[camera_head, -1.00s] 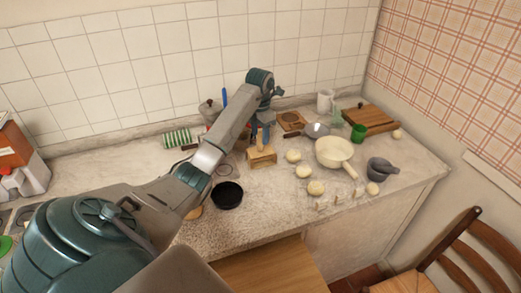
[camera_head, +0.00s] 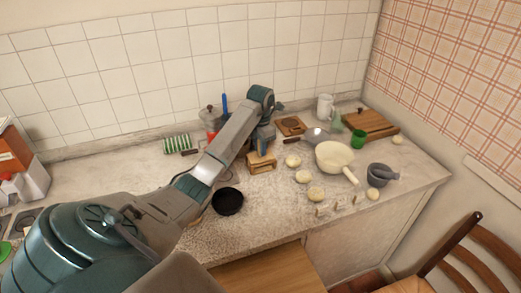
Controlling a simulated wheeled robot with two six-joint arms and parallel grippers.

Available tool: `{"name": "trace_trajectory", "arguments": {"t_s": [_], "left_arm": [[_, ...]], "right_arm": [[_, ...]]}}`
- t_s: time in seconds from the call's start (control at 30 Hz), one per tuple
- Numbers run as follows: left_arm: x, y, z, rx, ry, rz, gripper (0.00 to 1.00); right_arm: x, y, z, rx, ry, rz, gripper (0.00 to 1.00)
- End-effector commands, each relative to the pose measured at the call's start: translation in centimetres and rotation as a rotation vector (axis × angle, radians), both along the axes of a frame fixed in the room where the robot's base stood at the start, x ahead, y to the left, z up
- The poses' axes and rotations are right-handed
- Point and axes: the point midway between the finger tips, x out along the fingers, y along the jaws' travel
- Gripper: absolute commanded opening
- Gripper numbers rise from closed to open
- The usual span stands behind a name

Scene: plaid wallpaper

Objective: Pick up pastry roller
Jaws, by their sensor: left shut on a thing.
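My left gripper (camera_head: 263,140) is over the middle of the counter, pointing down, right above a light wooden block (camera_head: 262,165). It is shut on a small wooden piece at the top of the block, which seems to be the pastry roller; my fingers hide most of it. I cannot tell whether it is clear of the block. My right gripper is out of view.
A black bowl (camera_head: 228,201) stands at the counter's front. Several pale dough balls (camera_head: 316,194), a cream pan (camera_head: 334,157) and a grey mortar (camera_head: 379,175) are to the right. A chair (camera_head: 455,255) is at front right.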

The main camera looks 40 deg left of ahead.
Motion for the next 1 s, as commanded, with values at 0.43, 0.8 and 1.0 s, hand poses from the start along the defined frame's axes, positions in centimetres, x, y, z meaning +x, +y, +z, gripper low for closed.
{"name": "trace_trajectory", "arguments": {"t_s": [0.43, 0.8, 1.0], "left_arm": [[0.0, 0.0, 6.0, 0.001, -0.002, 0.0, 0.0], [0.0, 0.0, 10.0, 0.0, -0.001, 0.0, 0.0], [0.0, 0.0, 10.0, 0.0, -0.001, 0.0, 0.0]], "right_arm": [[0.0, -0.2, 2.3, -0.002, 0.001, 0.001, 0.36], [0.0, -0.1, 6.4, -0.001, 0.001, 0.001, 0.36], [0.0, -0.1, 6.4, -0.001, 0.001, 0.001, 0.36]]}}
